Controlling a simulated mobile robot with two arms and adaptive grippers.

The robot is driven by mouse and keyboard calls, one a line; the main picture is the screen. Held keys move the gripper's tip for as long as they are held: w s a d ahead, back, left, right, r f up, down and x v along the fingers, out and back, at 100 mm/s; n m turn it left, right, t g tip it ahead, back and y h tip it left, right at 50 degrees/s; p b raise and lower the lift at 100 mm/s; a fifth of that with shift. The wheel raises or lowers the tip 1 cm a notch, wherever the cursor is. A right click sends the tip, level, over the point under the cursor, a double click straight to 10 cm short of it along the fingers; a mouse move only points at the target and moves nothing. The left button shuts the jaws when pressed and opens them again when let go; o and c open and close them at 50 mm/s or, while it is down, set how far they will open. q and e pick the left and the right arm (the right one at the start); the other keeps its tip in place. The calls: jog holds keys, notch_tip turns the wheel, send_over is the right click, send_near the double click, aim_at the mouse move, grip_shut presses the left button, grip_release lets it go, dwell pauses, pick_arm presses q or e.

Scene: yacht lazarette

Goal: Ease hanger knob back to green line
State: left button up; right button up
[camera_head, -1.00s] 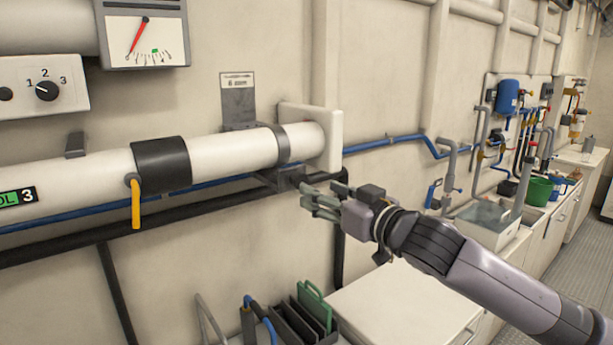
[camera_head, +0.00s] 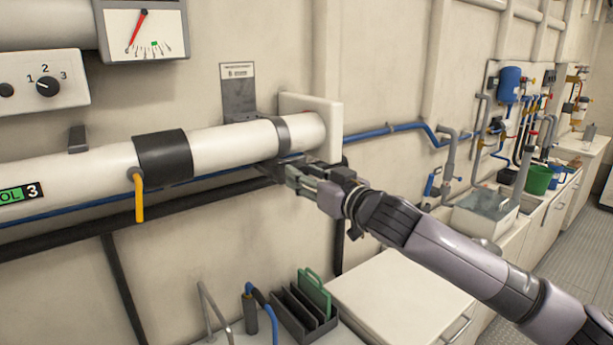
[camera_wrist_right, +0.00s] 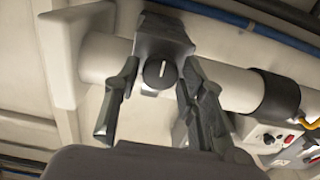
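The hanger knob (camera_wrist_right: 160,74), a round dark knob with a pale line, sits on a dark hanger bracket (camera_wrist_right: 162,38) in the right wrist view. The bracket clasps the white pipe, and its band (camera_head: 283,140) shows in the head view. My right gripper (camera_head: 290,174) is under the pipe's right end and hides the knob there. In the wrist view its two fingers are open on either side of the knob, with visible gaps. My left gripper is not in view.
A dark collar (camera_head: 163,160) with a yellow lever (camera_head: 138,199) is on the pipe to the left. A blue line (camera_head: 385,131) runs along the wall behind. Below stand a dark rack (camera_head: 302,312) and a white cabinet (camera_head: 400,295).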

jog(key=c, duration=0.7)
jog(key=shift+r+n+p, duration=0.15)
jog(key=shift+n+p, duration=0.65)
jog(key=shift+p, duration=0.1)
jog(key=shift+c, duration=0.4)
jog(key=shift+f+n+p, duration=0.2)
jog(key=shift+n+p, duration=0.4)
jog(key=shift+n, duration=0.6)
jog(key=o, duration=1.2)
